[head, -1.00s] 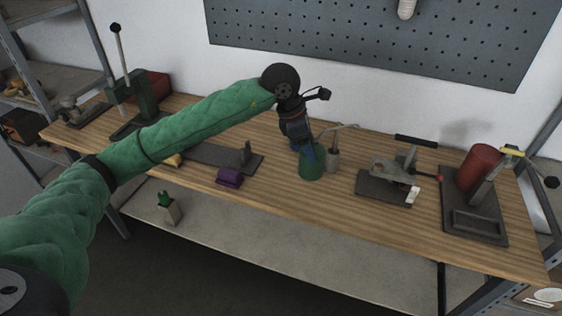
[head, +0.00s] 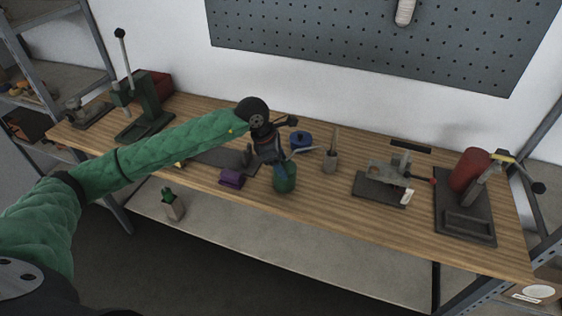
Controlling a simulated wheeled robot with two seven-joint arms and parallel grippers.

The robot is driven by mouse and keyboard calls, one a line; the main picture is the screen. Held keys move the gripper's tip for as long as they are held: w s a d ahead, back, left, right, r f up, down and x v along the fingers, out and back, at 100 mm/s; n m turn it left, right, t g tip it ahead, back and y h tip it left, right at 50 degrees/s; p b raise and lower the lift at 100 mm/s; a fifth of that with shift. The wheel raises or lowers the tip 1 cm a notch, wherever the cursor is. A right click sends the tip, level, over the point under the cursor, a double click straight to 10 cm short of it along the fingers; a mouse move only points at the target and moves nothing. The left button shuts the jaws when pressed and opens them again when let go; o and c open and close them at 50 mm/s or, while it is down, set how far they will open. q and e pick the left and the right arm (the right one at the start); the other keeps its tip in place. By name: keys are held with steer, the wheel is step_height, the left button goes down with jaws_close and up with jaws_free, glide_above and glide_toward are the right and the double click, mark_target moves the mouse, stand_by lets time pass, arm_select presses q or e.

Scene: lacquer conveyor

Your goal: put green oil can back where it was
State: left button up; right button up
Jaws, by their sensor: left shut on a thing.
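The green oil can (head: 286,181) is near the middle of the bench, towards its front edge. My left gripper (head: 280,166) is shut on its upper part from above and hides much of its top. A thin grey spout points right from it. I cannot tell whether its base touches the bench top. A blue can (head: 301,140) stands just behind it, towards the wall. My right gripper is not in view.
On the wooden bench (head: 335,205), a purple block (head: 231,178) lies left of the can. A grey cup with a stick (head: 330,160) stands to the right, then a clamp on a dark plate (head: 382,188) and a red cylinder (head: 469,170). The front strip is clear.

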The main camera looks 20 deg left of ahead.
arm_select(q)
steer(key=shift+f, duration=0.5)
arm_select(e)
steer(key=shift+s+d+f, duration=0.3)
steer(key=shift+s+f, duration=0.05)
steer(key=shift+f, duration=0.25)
arm_select(q)
steer(key=shift+f, duration=0.15)
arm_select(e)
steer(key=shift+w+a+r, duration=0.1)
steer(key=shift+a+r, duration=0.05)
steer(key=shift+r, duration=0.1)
arm_select(q)
steer(key=o, duration=1.6)
steer(key=shift+r, duration=0.2)
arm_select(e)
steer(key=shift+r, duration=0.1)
